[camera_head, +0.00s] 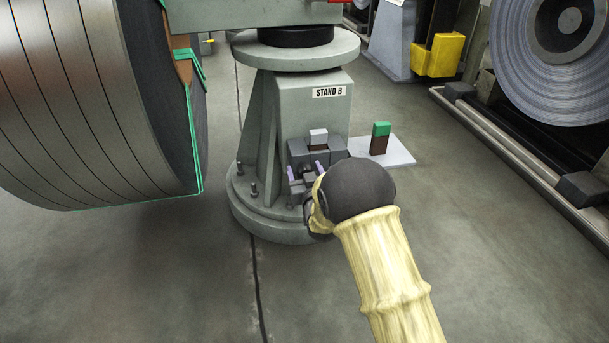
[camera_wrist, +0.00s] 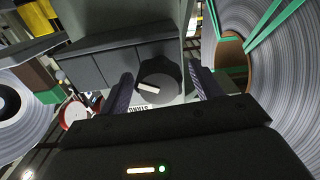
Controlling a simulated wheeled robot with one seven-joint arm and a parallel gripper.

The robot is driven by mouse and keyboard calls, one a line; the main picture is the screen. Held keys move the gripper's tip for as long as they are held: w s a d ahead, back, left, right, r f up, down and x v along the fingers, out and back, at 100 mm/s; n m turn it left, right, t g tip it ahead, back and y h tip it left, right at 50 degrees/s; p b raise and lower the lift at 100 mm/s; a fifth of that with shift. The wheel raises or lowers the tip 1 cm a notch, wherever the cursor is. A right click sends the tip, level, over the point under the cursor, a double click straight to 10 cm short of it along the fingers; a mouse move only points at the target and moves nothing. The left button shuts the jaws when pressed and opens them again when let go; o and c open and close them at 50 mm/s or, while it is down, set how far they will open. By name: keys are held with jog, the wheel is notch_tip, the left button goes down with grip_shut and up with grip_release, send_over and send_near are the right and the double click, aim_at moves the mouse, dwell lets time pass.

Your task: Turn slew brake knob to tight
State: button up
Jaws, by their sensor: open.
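The slew brake knob (camera_wrist: 157,82) is dark and round with a short white mark on its face; in the wrist view it sits between my open fingers. In the head view it shows as a small dark shape (camera_head: 304,168) low on the grey stand (camera_head: 262,120) labelled STAND B. My gripper (camera_head: 306,171) is open, its two purplish fingers one on each side of the knob. My gripper also fills the lower wrist view (camera_wrist: 160,80). I cannot tell whether either finger touches the knob. No tight marking is readable.
A grey box (camera_head: 331,168) with a white-topped lever (camera_head: 318,136) is beside the knob. A white plate (camera_head: 398,153) with a green-and-brown block (camera_head: 380,138) lies right of the stand. A large strapped steel coil (camera_head: 90,100) hangs close on the left. The front floor is clear.

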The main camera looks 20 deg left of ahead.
jog(key=shift+w+a, duration=0.1)
jog(key=shift+w, duration=0.1)
jog(key=c, duration=1)
